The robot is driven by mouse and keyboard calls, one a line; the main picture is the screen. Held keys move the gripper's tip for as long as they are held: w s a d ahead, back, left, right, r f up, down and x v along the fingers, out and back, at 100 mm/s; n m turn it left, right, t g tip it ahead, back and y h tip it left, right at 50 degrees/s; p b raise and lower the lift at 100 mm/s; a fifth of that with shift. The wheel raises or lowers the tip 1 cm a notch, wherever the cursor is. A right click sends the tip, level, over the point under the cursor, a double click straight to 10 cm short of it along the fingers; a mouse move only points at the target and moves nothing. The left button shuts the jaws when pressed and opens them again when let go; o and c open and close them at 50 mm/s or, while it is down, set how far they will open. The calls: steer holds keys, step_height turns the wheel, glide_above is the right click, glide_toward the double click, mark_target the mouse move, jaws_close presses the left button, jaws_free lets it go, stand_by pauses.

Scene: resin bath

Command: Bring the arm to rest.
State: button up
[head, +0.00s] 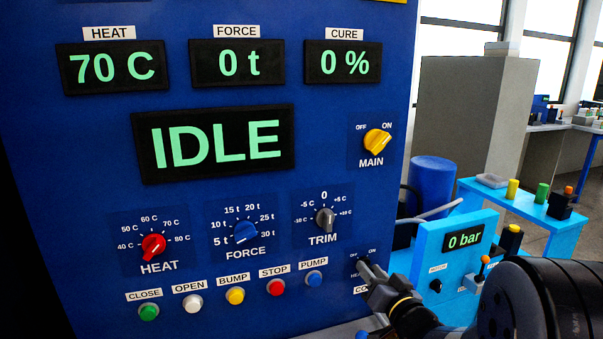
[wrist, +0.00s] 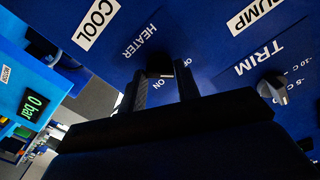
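My gripper (head: 372,272) is at the lower right of the blue control panel (head: 325,155), close to the heater switch. In the wrist view my gripper's two dark fingers (wrist: 161,80) stand apart, one on each side of the small black heater switch (wrist: 159,65). Nothing is seen carried between them. Whether a finger touches the switch cannot be told. My dark arm (head: 535,300) comes in from the lower right. In the head view the gripper partly covers the heater and cool labels.
The panel's main switch (head: 377,142) points toward ON, and its display (head: 215,143) reads IDLE. The trim knob (wrist: 272,88) is beside my gripper. A light-blue pump unit (head: 455,250) reading 0 bar and a blue drum (head: 432,185) stand to the right.

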steer(key=m+p, duration=0.3)
steer(key=shift+m, duration=0.3)
stand_by(0.3)
